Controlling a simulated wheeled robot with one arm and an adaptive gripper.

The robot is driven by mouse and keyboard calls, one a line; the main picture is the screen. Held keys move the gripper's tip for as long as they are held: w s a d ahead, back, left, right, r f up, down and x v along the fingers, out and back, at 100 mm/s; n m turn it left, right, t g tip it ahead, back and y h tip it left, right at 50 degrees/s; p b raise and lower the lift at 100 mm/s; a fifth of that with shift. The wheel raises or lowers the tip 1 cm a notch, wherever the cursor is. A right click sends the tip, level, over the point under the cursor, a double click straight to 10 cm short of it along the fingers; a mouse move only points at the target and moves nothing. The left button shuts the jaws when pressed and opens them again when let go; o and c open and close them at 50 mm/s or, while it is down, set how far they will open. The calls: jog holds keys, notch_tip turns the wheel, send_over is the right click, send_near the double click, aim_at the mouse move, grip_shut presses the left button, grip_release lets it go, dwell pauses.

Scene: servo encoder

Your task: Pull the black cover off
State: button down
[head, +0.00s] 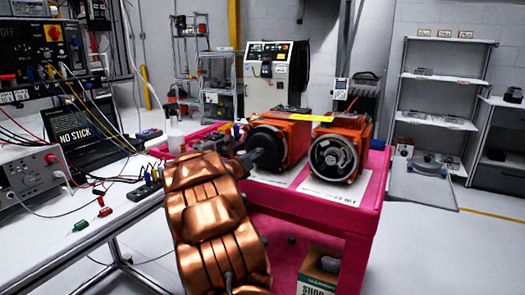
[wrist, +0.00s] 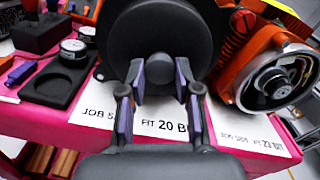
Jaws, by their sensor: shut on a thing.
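The black cover (head: 266,140) is a round disc on the near end of the left orange servo motor (head: 293,132). In the wrist view the cover (wrist: 192,32) fills the top middle, with a small round knob (wrist: 159,68) at its centre. My gripper (wrist: 160,84) has one finger on each side of the knob and is shut on it. In the head view my gripper (head: 250,160) reaches the cover from the front left, partly hidden by my copper-coloured arm. I cannot see a gap between cover and motor.
A second orange motor (head: 340,148) with its round end uncovered stands to the right. Both stand on a pink cart (head: 362,215) with printed paper sheets. Small gauges and a black holder (wrist: 58,84) lie to the left. A bench with a laptop (head: 85,138) is further left.

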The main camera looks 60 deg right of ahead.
jog(key=shift+a+b, duration=1.6)
jog(key=shift+b, duration=0.1)
jog(key=a+b, duration=0.1)
jog(key=a, duration=0.2)
jog(key=a+b, duration=0.2)
jog(key=shift+s+a+b, duration=0.2)
jog(key=shift+a+b, duration=0.1)
jog(key=shift+a, duration=0.1)
dwell(0.3)
jog(key=shift+w+a+r, duration=0.1)
